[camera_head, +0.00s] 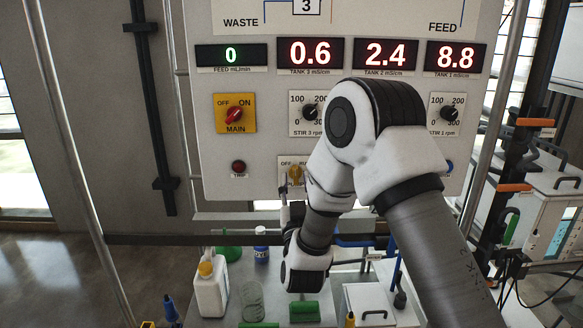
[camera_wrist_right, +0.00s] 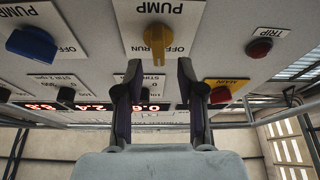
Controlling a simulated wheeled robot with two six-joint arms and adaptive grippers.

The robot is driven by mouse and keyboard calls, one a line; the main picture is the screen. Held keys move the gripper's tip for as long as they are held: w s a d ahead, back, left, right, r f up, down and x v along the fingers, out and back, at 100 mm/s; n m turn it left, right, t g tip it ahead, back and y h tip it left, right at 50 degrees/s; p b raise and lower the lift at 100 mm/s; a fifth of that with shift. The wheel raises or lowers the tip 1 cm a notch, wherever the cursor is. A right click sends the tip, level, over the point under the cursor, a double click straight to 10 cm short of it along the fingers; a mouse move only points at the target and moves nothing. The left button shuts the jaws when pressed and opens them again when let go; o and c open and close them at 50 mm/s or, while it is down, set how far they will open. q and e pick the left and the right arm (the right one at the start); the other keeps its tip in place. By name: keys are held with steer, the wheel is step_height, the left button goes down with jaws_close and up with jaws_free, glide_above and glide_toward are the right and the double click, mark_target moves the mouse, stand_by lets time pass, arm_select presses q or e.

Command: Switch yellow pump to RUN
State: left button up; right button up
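The yellow pump knob (camera_head: 296,174) sits on the lower edge of the panel in the head view, partly hidden by my right arm. In the right wrist view the yellow knob (camera_wrist_right: 158,40) shows on its plate between OFF and RUN labels. Its bar looks roughly upright; I cannot tell which label it points at. My right gripper (camera_head: 290,203) is just below and in front of it. The right wrist view shows the right gripper (camera_wrist_right: 158,75) with its two fingers apart and nothing between them, the knob just beyond the tips. My left gripper is out of view.
A blue pump knob (camera_wrist_right: 32,46), a red TRIP button (camera_head: 239,167) and the red MAIN knob (camera_head: 235,115) are nearby on the panel. A white bottle (camera_head: 210,287) and other lab items stand on the bench below.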

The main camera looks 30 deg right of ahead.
mark_target(296, 175)
steer(key=shift+w+d+r, duration=0.2)
steer(key=shift+w+r, duration=0.3)
steer(key=shift+w, duration=0.25)
steer(key=shift+w+d, duration=0.1)
steer(key=shift+d, duration=0.45)
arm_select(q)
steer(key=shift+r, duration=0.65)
arm_select(e)
steer(key=shift+w+a, duration=0.1)
jaws_close()
